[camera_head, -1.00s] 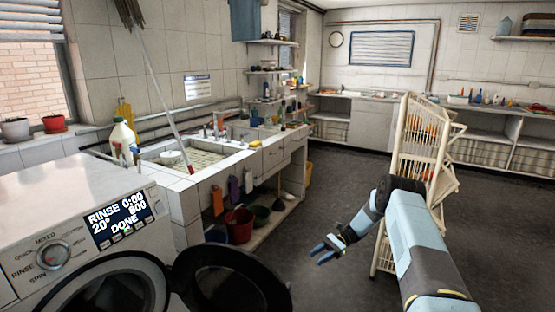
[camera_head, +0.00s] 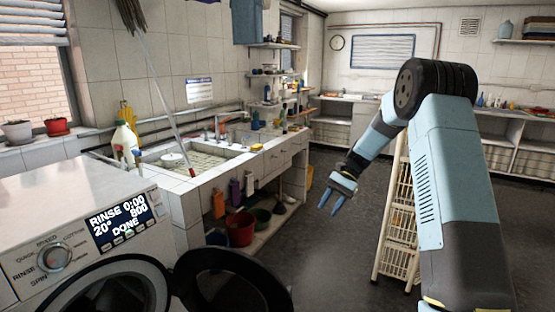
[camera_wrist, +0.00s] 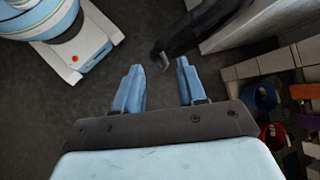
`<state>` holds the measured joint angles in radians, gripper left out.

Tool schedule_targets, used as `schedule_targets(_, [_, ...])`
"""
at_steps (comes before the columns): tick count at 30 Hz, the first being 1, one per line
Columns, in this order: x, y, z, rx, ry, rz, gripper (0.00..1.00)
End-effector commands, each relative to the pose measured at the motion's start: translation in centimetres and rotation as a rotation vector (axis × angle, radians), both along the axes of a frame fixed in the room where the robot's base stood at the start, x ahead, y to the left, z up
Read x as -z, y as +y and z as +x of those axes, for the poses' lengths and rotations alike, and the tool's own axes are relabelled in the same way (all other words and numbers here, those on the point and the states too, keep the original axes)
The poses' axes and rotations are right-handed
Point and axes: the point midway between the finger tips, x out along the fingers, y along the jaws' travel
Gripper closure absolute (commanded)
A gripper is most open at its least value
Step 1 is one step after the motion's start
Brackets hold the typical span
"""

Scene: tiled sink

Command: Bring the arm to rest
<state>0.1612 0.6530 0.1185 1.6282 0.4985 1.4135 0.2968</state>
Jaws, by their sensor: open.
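My gripper (camera_head: 337,202) hangs at the end of my bent arm, over the dark floor to the right of the tiled sink. Its two blue fingers point down and stand apart, with nothing between them. In the wrist view my gripper (camera_wrist: 159,88) also shows open and empty, with the floor beyond it. My arm's elbow is raised high at the right of the head view and hides part of the rack and the back counter.
A washing machine (camera_head: 75,225) stands at the lower left with its round dark door (camera_head: 228,285) swung open. A cream rack (camera_head: 397,235) stands behind my arm. Dark floor between is clear.

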Motion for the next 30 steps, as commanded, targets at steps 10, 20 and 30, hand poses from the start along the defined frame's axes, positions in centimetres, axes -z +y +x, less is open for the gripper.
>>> schedule_targets(10, [-8.3, -0.5, -5.6, -0.079, -0.199, -0.12, 0.59])
schedule_targets(20, [-14.3, -1.2, -11.9, -0.151, -0.383, -0.227, 0.59])
schedule_targets(30, [-18.8, -2.2, -19.1, -0.226, -0.572, -0.333, 0.59])
